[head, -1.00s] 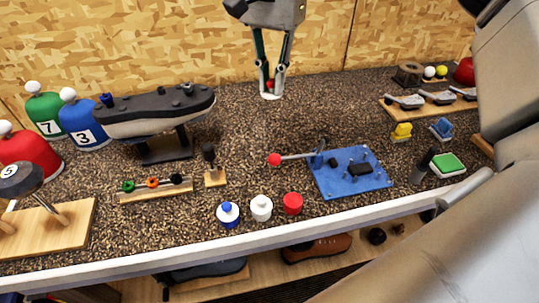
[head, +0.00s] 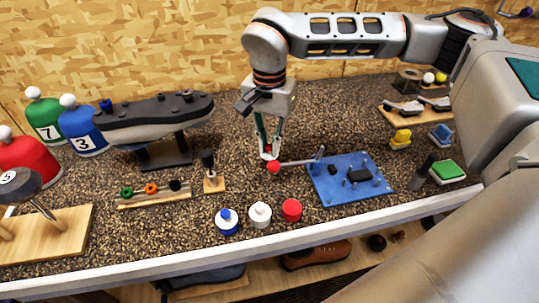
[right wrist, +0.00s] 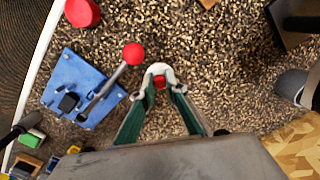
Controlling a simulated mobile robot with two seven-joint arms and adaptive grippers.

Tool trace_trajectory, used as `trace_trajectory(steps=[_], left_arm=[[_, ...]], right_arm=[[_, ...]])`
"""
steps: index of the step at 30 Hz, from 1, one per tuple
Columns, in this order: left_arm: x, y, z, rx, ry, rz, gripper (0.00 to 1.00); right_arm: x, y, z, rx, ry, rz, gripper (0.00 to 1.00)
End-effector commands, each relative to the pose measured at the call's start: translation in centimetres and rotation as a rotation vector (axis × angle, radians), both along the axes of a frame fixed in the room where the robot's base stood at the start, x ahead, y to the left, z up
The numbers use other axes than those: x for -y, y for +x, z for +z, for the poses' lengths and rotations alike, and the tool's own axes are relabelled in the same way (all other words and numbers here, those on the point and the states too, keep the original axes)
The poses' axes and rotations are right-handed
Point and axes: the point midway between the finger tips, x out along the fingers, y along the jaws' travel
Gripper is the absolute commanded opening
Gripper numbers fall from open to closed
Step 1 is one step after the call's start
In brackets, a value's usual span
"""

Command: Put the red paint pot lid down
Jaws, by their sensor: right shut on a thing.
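My right gripper (head: 269,156) is shut on a small red piece, the red paint pot lid (right wrist: 159,81), between its two green-sided fingers. A pale, rounded edge shows around it at the fingertips in the right wrist view. The gripper points down, low over the speckled bench top, close behind the red ball of the lever. I cannot tell whether the lid touches the bench. The red pot (head: 292,210) stands near the front edge, right of the white pot (head: 260,214) and the blue-and-white pot (head: 228,222). My left gripper is not in view.
The red ball (head: 274,167) tips a rod on the blue board (head: 350,183), right beside the gripper. Bare bench lies behind the gripper.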

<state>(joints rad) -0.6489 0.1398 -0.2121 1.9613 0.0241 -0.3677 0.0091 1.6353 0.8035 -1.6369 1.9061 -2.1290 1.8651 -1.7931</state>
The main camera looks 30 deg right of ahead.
Motion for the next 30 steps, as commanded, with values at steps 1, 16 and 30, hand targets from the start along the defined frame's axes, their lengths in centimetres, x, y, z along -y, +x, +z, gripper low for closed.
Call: trace_trajectory(steps=[1,16,30], left_arm=[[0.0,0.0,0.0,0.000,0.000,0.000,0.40],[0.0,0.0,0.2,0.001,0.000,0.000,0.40],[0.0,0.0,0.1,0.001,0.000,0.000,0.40]], right_arm=[[0.0,0.0,-0.3,-0.001,0.000,0.000,0.05],[0.0,0.0,-4.3,0.000,0.000,0.000,0.05],[0.0,0.0,-4.6,-0.001,-0.001,0.000,0.30]])
